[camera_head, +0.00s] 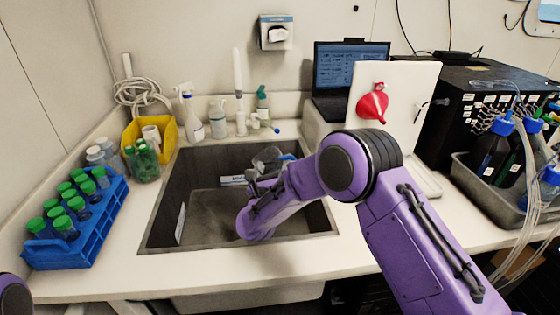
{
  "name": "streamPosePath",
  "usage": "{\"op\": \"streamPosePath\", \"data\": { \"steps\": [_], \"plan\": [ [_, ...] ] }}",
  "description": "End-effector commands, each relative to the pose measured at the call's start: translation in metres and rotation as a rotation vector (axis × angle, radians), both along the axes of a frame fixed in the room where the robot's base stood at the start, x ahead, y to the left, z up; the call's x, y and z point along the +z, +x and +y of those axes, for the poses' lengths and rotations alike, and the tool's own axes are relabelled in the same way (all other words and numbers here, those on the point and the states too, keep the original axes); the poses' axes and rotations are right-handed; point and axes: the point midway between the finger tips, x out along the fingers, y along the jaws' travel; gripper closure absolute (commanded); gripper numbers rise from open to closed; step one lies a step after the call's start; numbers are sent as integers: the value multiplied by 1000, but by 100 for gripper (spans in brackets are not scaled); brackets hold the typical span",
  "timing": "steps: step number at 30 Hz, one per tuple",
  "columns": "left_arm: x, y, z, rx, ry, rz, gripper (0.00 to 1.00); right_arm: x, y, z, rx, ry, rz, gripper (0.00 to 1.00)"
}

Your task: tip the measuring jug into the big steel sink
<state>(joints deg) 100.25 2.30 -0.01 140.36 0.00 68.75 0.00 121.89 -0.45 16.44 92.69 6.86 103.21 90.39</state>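The big steel sink (160,225) is set into the counter in the middle of the view. My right arm reaches in from the right and bends down over the sink. My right gripper (254,182) is at the end of this arm, over the basin, and its fingers are largely hidden by the wrist. A clear vessel (267,158), which looks like the measuring jug, is just beyond the gripper, over the back part of the sink. It seems tilted, but its outline is hard to make out. Whether the fingers are around it cannot be seen. My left gripper is out of view.
A blue rack (75,250) of green-capped tubes stands left of the sink, near a yellow bin (166,128). Spray bottles (192,115) line the back edge. A laptop (345,75), a white board (400,105) and a tray of bottles (475,180) are at right.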

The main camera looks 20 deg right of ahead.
Motion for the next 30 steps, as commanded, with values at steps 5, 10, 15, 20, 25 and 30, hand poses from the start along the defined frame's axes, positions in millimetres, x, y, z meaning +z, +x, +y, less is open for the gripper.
{"op": "streamPosePath", "data": {
  "steps": [5, 10, 15, 20, 25, 30],
  "plan": [
    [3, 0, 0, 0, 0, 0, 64, 2, 1, 0, 0, -29, 10, 40],
    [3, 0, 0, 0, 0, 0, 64, 2, 1, 0, 0, -27, 9, 40],
    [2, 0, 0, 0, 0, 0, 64, 2, 0, 0, 0, -31, 9, 40],
    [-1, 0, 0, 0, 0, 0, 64, 8, 0, 0, 0, -133, 41, 40],
    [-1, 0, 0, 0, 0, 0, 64, 11, -1, 0, 1, -182, 57, 40],
    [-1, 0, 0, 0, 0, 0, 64, 11, -1, -1, 1, -180, 56, 40]
  ]
}}
